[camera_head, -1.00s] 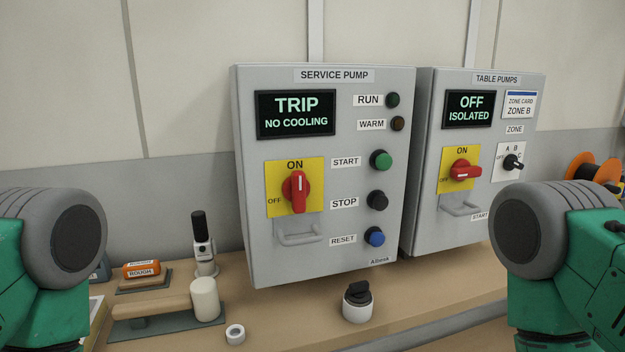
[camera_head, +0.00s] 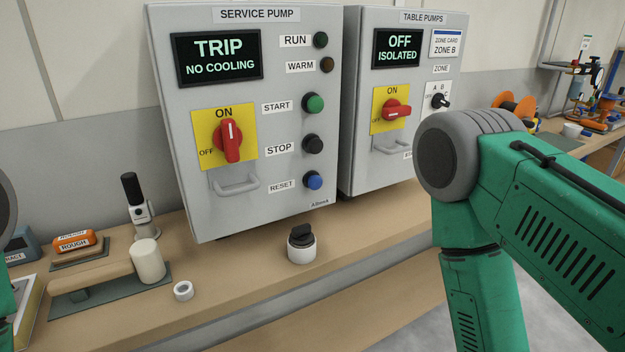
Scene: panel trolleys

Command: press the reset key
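The reset key is a blue round button (camera_head: 313,181) beside the RESET label, at the lower right of the grey SERVICE PUMP panel (camera_head: 185,130). The panel's display (camera_head: 218,55) reads TRIP, NO COOLING. Above the blue button are a black STOP button (camera_head: 313,144) and a green START button (camera_head: 314,103). The red rotary switch (camera_head: 229,139) on the yellow plate has its handle upright, towards ON. Nothing touches the blue button. Parts of my green arms show at the left edge and at the right, but neither gripper is in the picture.
The TABLE PUMPS panel (camera_head: 360,160) stands close on the right, its display reading OFF, ISOLATED. A small white pot with a black knob (camera_head: 302,245) stands on the bench below the button. A white ring (camera_head: 183,290), a white cylinder (camera_head: 147,261) and an orange ROUGH block (camera_head: 75,241) lie left.

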